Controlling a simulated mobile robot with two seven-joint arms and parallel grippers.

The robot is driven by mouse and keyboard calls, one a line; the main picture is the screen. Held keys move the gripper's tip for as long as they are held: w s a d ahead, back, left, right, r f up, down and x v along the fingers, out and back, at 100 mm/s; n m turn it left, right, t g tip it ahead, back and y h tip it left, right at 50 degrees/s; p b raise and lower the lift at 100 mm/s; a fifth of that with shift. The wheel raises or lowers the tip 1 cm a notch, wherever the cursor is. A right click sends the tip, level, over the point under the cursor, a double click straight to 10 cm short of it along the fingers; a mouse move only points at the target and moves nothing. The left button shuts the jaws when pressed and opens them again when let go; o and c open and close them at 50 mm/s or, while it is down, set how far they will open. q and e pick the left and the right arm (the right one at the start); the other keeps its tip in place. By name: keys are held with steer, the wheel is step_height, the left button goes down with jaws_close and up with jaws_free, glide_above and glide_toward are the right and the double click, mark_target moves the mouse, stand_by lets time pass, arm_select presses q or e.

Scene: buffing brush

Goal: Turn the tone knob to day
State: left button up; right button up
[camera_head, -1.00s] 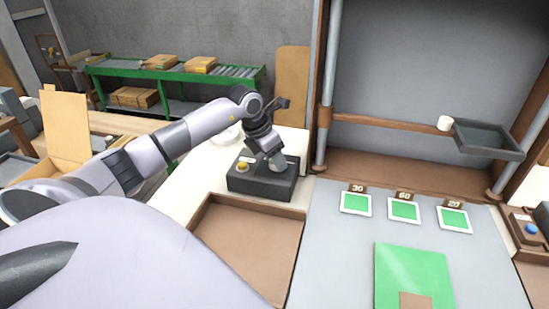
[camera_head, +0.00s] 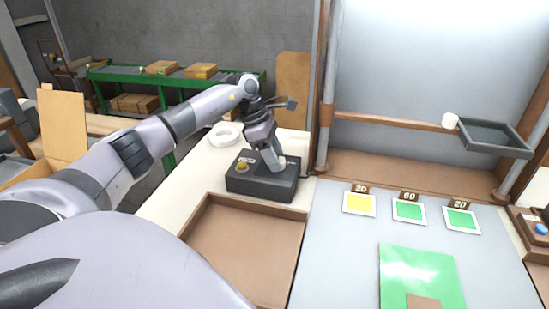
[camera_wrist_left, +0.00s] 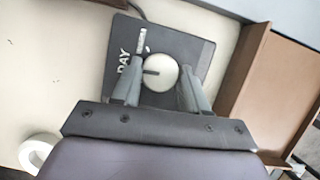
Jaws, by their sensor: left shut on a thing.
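The black control box (camera_head: 260,188) stands on the pale bench left of the grey work mat. Its round white tone knob (camera_wrist_left: 160,72) shows in the left wrist view, between the two grey fingers of my left gripper (camera_wrist_left: 156,84). The gripper is shut on the knob; in the head view the gripper (camera_head: 272,160) comes down onto the box top. The knob's dark pointer line points left in the wrist view, toward the side with the DAY lettering (camera_wrist_left: 123,60). A second label beside DAY is too small to read surely. My right gripper is out of view.
An empty brown tray (camera_head: 208,266) lies in front. Cards marked 30 (camera_head: 359,204), 60 (camera_head: 409,211) and 20 (camera_head: 461,220) lie on the mat; the first is yellow, the others green. A white ring (camera_head: 225,136) lies behind the box.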

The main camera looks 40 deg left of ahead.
arm_select(q)
steer(key=shift+w+m, duration=0.1)
steer(key=shift+m, duration=0.4)
steer(key=o, duration=1.1)
steer(key=shift+c, duration=0.2)
steer(key=v, duration=0.7)
steer(key=shift+b, duration=0.45)
steer(key=shift+r, duration=0.1)
